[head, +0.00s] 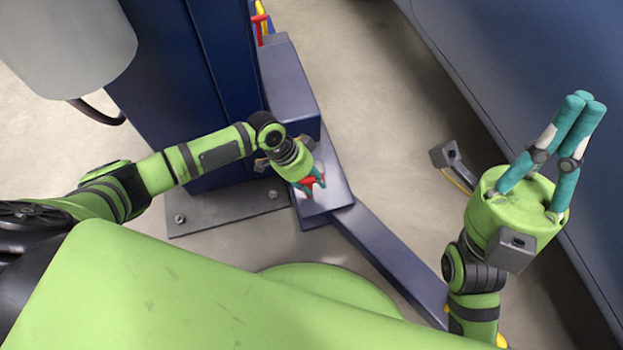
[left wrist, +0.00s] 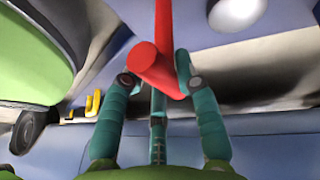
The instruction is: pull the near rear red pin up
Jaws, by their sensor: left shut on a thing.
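The near rear red pin (head: 308,181) is on the blue lift arm at the foot of the blue post, mostly hidden by my left gripper. In the left wrist view its red bar (left wrist: 158,70) lies between the fingers, with a thin red rod running up from it. My left gripper (head: 316,184) is shut on the red pin, and its teal fingers also show around the pin in the left wrist view (left wrist: 160,85). My right gripper (head: 588,103) is far to the right, its teal fingertips together and empty, away from the pin.
The blue post (head: 185,85) stands beside my left arm on a bolted base plate (head: 225,212). A blue lift arm (head: 395,258) runs toward the lower right. Another red handle (head: 259,20) shows at the top. A dark blue vehicle body (head: 545,60) fills the right; bare floor lies between.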

